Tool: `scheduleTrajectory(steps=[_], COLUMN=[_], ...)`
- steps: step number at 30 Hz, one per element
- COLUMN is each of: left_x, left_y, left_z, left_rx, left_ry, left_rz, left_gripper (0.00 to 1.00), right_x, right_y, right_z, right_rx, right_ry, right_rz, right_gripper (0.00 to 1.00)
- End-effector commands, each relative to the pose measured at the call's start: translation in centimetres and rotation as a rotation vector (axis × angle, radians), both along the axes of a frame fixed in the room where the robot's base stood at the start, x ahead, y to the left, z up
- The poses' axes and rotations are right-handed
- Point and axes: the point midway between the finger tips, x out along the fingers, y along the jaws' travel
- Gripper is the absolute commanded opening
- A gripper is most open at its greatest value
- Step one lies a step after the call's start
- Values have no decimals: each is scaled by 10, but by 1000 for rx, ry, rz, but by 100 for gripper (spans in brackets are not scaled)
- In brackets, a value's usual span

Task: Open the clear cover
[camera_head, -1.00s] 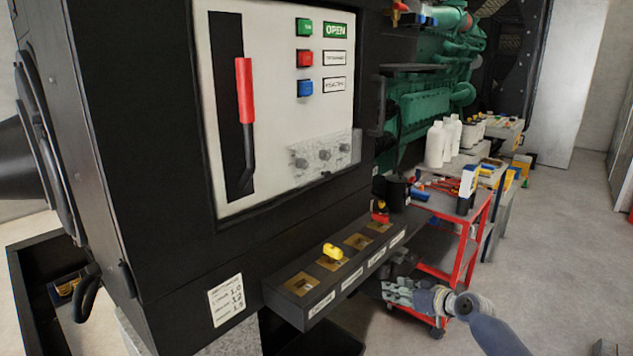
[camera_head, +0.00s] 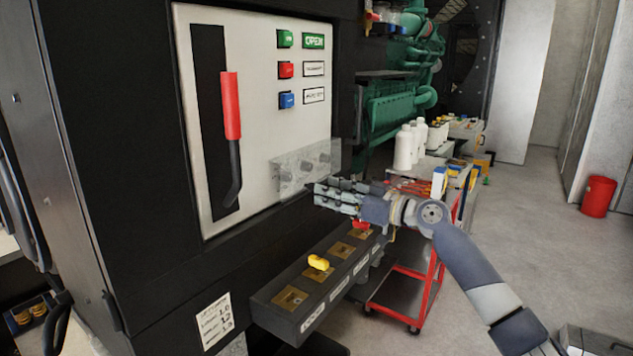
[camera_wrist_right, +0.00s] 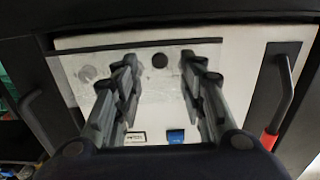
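The clear cover (camera_head: 294,176) is a see-through plate over several round knobs, low on the right of the white panel (camera_head: 255,80). It also shows in the right wrist view (camera_wrist_right: 160,88), with a dark bar along its upper edge there. My right gripper (camera_head: 318,191) is at the lower right of the cover, pointing at the panel. In the right wrist view its fingers (camera_wrist_right: 160,72) are spread, with a knob showing between them. They hold nothing visible. I cannot tell whether the fingertips touch the cover. My left gripper is not in view.
A red-handled lever (camera_head: 231,105) is left of the cover; green, red and blue buttons (camera_head: 287,70) are above it. A dark ledge with a yellow key-like piece (camera_head: 318,262) juts out below my right gripper. A red cart (camera_head: 410,290) stands behind at right.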

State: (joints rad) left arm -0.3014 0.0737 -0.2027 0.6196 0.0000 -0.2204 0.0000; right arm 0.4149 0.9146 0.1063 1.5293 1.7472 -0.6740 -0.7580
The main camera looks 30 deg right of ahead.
Motion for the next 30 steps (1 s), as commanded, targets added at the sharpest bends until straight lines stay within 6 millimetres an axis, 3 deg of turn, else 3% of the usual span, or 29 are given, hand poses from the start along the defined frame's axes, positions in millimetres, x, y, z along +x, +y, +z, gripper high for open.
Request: scheduleTrajectory(steps=[1,9,21,26,30], left_x=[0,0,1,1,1], left_y=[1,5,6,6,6], left_z=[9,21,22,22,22], left_rx=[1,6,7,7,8], left_ry=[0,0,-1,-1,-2], left_rz=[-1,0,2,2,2], left_gripper=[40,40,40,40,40], right_x=[8,37,42,42,42], right_y=[3,15,17,17,17], right_z=[5,2,-1,-1,-1], right_rx=[4,1,-2,-1,-1], right_ry=[-1,0,1,2,2], right_rz=[0,-1,-1,-1,-1], right_gripper=[38,38,38,2,0])
